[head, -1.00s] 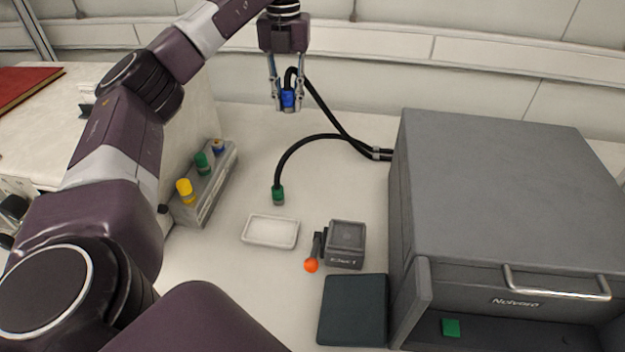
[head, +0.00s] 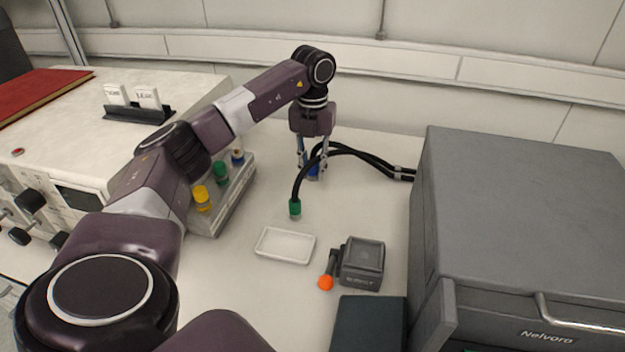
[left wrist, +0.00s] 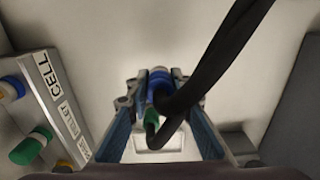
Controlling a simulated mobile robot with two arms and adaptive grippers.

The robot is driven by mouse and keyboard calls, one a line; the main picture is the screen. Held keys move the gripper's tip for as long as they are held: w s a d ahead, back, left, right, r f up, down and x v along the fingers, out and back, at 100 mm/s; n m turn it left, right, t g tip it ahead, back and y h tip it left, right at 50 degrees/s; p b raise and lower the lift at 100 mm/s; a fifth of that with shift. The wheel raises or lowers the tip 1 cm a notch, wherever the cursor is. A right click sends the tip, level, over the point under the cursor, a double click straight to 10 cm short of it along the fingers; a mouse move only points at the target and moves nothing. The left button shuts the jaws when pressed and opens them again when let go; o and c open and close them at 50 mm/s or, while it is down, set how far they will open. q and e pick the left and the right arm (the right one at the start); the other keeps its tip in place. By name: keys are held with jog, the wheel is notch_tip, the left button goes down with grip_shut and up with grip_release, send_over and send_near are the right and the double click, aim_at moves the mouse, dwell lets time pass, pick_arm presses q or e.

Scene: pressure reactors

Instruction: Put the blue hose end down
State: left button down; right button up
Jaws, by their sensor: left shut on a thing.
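The blue hose end (head: 313,170) is held upright between the fingers of my left gripper (head: 312,172), low over the bench top, behind the green hose end. Whether it touches the bench I cannot tell. In the left wrist view the blue hose end (left wrist: 158,82) sits between the fingertips of my left gripper (left wrist: 158,100), partly covered by its black hose. The green hose end (head: 295,208) hangs or rests on its own black hose in front of the gripper; it also shows in the left wrist view (left wrist: 151,122). My right gripper is in neither view.
A grey rack (head: 236,207) with yellow, green and blue capped pieces stands left of the gripper. A white tray (head: 262,254) and a small grey device (head: 362,262) with an orange knob (head: 326,283) lie in front. A large grey cabinet (head: 520,200) stands right. Bench around the gripper is mostly clear.

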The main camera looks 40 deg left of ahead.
aim_at(312, 181)
pick_arm(q)
notch_tip(312, 181, down, 4)
jog(key=shift+r, duration=0.15)
jog(key=shift+f, duration=0.2)
jog(key=shift+f, duration=0.5)
jog(key=c, duration=1.7)
grip_release()
jog(key=shift+r, duration=0.35)
notch_tip(312, 181, up, 13)
jog(key=shift+f+b, duration=0.2)
jog(key=shift+b, duration=0.15)
